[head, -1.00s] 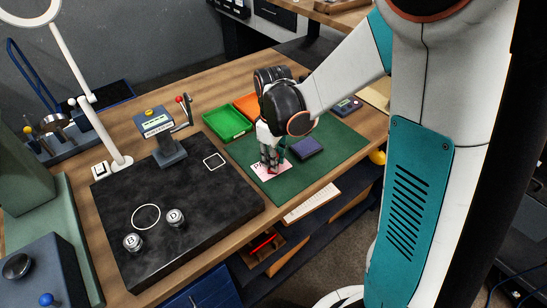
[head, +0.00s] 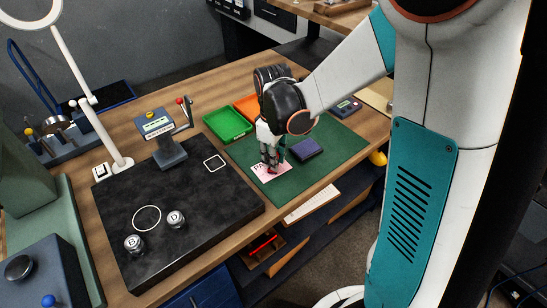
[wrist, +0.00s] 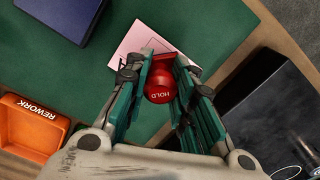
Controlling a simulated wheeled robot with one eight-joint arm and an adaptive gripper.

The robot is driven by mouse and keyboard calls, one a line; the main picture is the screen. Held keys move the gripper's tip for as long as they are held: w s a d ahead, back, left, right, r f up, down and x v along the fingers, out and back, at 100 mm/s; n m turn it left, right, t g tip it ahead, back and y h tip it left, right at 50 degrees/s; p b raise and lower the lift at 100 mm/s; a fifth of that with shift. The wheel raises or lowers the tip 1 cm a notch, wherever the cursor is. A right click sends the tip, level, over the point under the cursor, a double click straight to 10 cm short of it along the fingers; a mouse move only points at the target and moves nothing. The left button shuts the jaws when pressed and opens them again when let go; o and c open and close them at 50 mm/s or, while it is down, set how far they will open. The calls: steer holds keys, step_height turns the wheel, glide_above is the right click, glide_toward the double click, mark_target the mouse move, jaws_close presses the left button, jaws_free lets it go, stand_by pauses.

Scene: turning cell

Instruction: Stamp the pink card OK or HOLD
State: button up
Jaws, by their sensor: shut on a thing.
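The pink card (head: 271,173) lies on the green mat (head: 338,150). It also shows in the wrist view (wrist: 139,40), partly hidden by my fingers and the stamp. My gripper (head: 270,163) points down over the card and is shut on a red stamp (wrist: 162,84) marked HOLD. The stamp is between both fingers in the wrist view, and its base is over the card. I cannot tell whether it touches the card. A dark blue pad (head: 307,149) lies on the mat just right of my gripper. Any mark under the stamp is hidden.
A green tray (head: 227,124) and an orange tray (wrist: 31,127), marked REWORK, stand behind the mat. A black plate (head: 180,215) with two metal pieces fills the left. The right part of the mat is clear.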

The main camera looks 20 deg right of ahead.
steer(key=shift+r+p, duration=1.95)
steer(key=shift+r, duration=1.05)
